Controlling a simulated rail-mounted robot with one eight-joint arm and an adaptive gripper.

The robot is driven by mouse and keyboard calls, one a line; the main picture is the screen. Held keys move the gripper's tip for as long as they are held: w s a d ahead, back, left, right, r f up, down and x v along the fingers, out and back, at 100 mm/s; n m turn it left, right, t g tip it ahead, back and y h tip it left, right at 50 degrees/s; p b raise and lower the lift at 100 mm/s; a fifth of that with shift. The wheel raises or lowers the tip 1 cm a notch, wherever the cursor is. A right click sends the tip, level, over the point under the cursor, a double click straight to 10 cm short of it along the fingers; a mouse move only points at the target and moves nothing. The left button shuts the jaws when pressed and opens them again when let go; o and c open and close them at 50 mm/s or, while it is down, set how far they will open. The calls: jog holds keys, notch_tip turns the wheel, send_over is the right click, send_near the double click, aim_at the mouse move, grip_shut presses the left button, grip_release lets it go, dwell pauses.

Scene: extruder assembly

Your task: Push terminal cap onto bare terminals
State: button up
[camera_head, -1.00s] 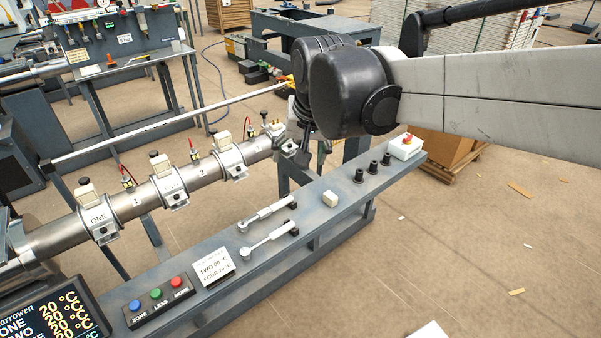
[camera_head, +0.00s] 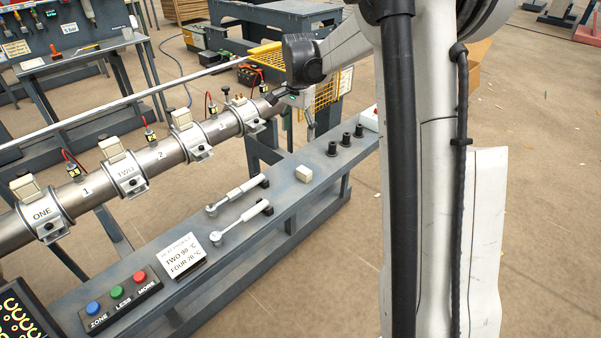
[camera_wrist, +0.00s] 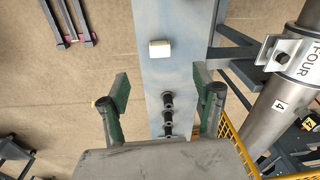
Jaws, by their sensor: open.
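The cream terminal cap (camera_head: 304,173) sits on the bench top, apart from my gripper. It also shows in the wrist view (camera_wrist: 160,49), beyond and between my fingers. My gripper (camera_wrist: 161,88) is open and empty, with its two green-padded fingers spread above the bench. In the head view my gripper (camera_head: 303,108) is small and partly hidden beside the barrel's far end. The heater band FOUR (camera_wrist: 285,55) is at the right of the wrist view; in the head view the far band (camera_head: 246,116) has no cream cap visible. Its terminals are too small to make out clearly.
Bands ONE (camera_head: 42,212), TWO (camera_head: 126,175) and a third (camera_head: 192,143) carry cream caps. A yellow mesh guard (camera_head: 325,92) is close behind my gripper.

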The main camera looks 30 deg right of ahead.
jog(key=m+b, duration=0.1)
send_over(304, 170)
notch_tip(304, 170, down, 5)
jog(key=shift+g, duration=0.3)
notch_tip(304, 170, down, 14)
jog(key=b, duration=0.3)
jog(key=shift+w+r+b, duration=0.1)
jog(key=shift+r+b, duration=0.1)
jog(key=shift+b, duration=0.15)
jog(key=c, duration=1.2)
